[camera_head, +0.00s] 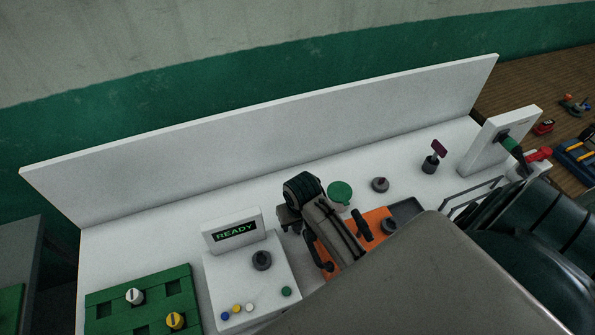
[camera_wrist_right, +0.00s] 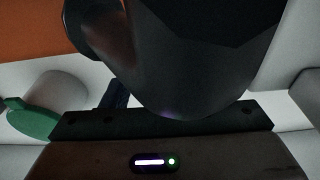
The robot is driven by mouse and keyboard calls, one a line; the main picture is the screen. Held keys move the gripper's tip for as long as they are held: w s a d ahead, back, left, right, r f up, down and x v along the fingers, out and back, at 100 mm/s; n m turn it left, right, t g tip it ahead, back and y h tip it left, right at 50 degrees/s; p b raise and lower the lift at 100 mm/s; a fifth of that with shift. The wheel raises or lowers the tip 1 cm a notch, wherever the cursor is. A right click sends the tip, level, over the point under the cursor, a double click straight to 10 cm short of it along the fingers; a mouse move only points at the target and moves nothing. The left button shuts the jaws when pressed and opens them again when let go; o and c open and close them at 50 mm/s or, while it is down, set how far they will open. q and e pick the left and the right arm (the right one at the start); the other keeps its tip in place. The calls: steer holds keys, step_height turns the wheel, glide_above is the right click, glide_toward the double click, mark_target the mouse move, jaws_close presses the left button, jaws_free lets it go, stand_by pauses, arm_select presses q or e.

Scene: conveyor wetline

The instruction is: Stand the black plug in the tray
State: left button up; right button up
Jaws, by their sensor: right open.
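The green tray (camera_head: 145,276) lies at the lower left in the head view, with several square recesses. A white plug (camera_head: 134,296) and a yellow plug (camera_head: 175,321) stand in it. I cannot make out the black plug for certain. My right gripper (camera_head: 291,222) is open, low over the white table behind the console, and partly hidden by its own wrist. In the right wrist view a large dark rounded shape covers the middle. I cannot tell whether it is the plug or part of my arm. My left gripper does not show.
A white console (camera_head: 228,290) with a READY display (camera_head: 235,231), dark knob and coloured buttons stands between tray and gripper. An orange fixture (camera_head: 375,217) with black handles lies right of my wrist. A green-topped cylinder (camera_head: 340,190) stands behind. A long white wall (camera_head: 280,125) bounds the back.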

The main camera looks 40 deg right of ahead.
steer(key=shift+a, duration=0.1)
steer(key=shift+c, duration=0.4)
steer(key=c, duration=1)
steer(key=shift+o, duration=0.2)
